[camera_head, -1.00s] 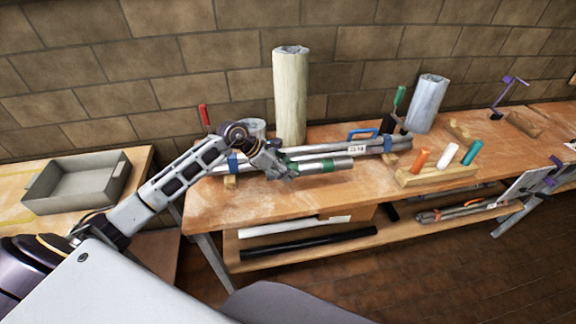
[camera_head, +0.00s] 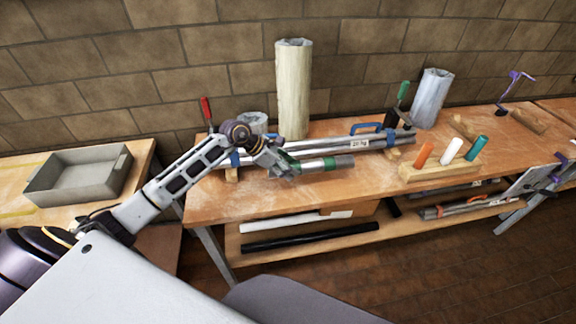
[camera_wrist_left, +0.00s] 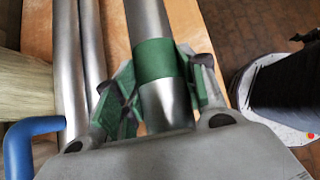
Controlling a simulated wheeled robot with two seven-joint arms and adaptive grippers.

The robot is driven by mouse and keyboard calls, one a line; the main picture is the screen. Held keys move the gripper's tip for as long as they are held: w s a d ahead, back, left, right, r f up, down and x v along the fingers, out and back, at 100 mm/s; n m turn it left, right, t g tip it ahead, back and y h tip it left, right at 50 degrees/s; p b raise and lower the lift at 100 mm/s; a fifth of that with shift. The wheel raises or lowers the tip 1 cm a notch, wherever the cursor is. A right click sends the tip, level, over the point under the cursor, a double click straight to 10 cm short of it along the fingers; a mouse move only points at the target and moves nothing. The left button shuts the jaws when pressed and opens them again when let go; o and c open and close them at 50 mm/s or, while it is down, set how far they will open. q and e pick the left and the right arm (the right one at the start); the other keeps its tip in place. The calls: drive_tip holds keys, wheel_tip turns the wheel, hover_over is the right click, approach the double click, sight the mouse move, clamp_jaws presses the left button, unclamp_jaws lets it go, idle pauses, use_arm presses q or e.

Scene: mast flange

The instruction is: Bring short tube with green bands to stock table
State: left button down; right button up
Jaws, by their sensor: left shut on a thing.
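The short tube with green bands (camera_head: 315,165) is a silver metal tube held roughly level over the workbench, in front of the longer tubes. My left gripper (camera_head: 284,165) is shut on it toward its left end. In the left wrist view the tube (camera_wrist_left: 150,22) runs between the green finger pads of the left gripper (camera_wrist_left: 158,88), with a green band at the pads. I cannot tell whether the tube touches the bench. Which table is the stock table is not marked. My right gripper is not in view.
Long silver tubes (camera_head: 345,145) with blue clamps lie just behind the held tube. A tall beige roll (camera_head: 293,90) stands behind them. A wooden block with coloured handles (camera_head: 440,169) is to the right. A grey tray (camera_head: 80,185) sits on the left table.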

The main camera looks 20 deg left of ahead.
use_arm(q)
drive_tip(key=shift+f+b, duration=0.35)
drive_tip(key=shift+f, duration=0.5)
drive_tip(key=shift+f+b, duration=0.45)
drive_tip(key=shift+f, duration=0.55)
drive_tip(key=shift+f+b, duration=0.8)
drive_tip(key=shift+f, duration=0.5)
drive_tip(key=c, duration=1.3)
unclamp_jaws()
drive_tip(key=o, duration=0.3)
drive_tip(key=shift+o, duration=1.3)
drive_tip(key=v, duration=1.2)
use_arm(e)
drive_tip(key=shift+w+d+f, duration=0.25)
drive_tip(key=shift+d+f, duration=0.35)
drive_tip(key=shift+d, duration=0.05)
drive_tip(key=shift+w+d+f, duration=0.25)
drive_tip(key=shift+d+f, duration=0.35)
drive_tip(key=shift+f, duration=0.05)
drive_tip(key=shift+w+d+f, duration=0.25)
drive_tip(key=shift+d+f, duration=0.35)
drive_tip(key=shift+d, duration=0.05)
